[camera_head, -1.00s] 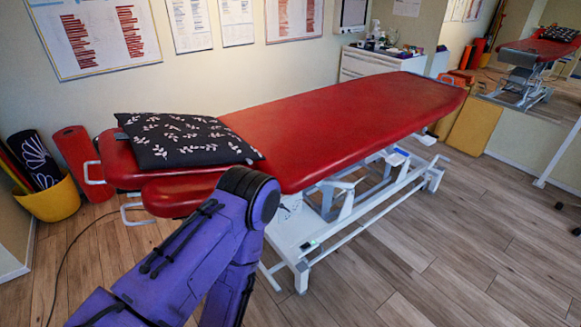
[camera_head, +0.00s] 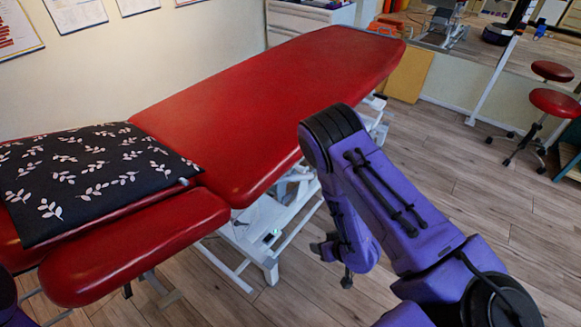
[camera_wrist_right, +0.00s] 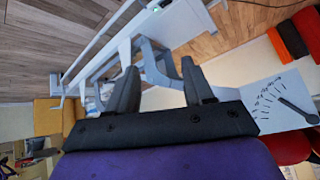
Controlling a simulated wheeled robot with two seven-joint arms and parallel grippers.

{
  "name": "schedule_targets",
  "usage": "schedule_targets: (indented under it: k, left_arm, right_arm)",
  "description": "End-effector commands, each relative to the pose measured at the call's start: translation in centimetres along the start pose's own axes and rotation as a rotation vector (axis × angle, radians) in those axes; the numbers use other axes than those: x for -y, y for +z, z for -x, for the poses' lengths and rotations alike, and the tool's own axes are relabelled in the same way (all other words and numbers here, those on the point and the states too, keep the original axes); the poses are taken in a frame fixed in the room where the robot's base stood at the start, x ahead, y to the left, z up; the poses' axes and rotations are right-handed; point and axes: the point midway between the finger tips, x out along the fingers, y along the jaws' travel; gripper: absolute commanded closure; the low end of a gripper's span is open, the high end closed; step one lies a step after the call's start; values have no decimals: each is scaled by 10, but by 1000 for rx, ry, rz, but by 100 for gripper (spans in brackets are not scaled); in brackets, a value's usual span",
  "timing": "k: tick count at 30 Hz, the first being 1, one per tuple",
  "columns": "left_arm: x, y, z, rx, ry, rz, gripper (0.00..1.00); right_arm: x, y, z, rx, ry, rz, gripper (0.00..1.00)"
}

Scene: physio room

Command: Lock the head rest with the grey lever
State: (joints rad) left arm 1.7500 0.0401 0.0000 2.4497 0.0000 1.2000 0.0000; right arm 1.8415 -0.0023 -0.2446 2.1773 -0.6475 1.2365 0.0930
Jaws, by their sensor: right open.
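The treatment table's red head end (camera_head: 150,235) is at the left of the head view, mostly under a dark leaf-patterned pillow. The lever is hidden there. My left gripper is out of view.
The table's white frame (camera_head: 262,232) is close to my right arm and also fills the upper wrist view. The pillow (camera_head: 90,175) lies on the head end. Red stools (camera_head: 553,103) stand at the far right. The wooden floor between is clear.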

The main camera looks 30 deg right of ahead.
Motion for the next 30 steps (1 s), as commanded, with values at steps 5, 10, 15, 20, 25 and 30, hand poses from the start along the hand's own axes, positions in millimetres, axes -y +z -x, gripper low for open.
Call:
schedule_targets:
  k: [5,10,15,20,25,30]
  left_arm:
    - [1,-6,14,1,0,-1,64]
    - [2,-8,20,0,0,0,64]
    - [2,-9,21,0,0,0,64]
    - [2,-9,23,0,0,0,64]
    - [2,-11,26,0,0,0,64]
    - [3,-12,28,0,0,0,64]
  right_arm:
    - [12,-159,-8,-71,-333,595,48]
    - [-13,-238,25,74,-416,1067,48]
    - [-36,-267,47,188,-405,1257,48]
    - [-36,-260,31,204,-408,1273,48]
    - [-28,-246,-4,202,-408,1271,48]
    - [-23,-234,-33,201,-406,1269,48]
